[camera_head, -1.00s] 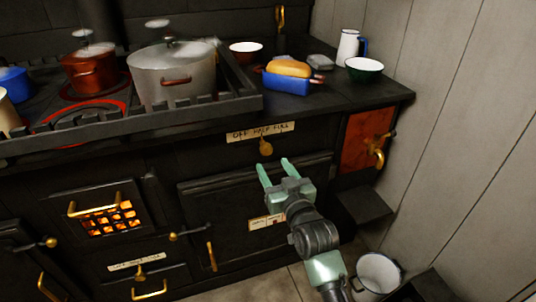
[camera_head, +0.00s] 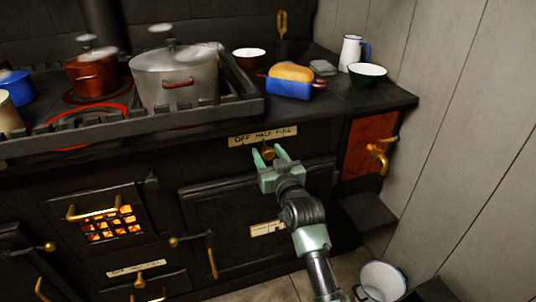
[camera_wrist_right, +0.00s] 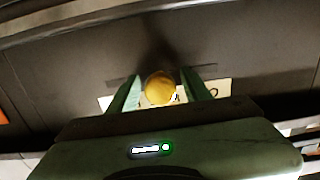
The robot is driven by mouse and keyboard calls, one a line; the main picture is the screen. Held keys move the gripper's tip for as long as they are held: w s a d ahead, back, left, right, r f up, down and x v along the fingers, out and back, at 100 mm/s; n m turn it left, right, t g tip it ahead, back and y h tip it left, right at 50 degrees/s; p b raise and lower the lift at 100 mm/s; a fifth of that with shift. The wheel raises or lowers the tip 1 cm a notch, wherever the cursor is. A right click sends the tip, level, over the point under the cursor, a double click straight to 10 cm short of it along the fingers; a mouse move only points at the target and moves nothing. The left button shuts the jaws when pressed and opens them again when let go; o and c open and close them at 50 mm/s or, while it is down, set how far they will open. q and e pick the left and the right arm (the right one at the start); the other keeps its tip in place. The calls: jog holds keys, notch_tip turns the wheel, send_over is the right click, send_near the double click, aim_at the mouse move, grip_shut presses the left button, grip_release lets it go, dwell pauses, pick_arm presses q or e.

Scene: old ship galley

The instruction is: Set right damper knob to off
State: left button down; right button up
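The right damper knob (camera_head: 267,152) is a small brass knob on the dark stove front, just below a label plate (camera_head: 262,136) reading OFF, HALF, FULL. My right gripper (camera_head: 268,156) is open, with its two pale green fingers on either side of the knob. In the right wrist view the round brass knob (camera_wrist_right: 160,88) sits between the two fingers (camera_wrist_right: 160,92), with a visible gap on each side. The knob's pointer direction cannot be made out. My left gripper is not in view.
Pots, including a large grey pot (camera_head: 176,80), stand on the stove top behind a rail. A blue loaf dish (camera_head: 290,88) sits at right. A white bucket (camera_head: 382,282) stands on the floor.

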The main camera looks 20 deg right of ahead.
grip_shut()
dwell(1.2)
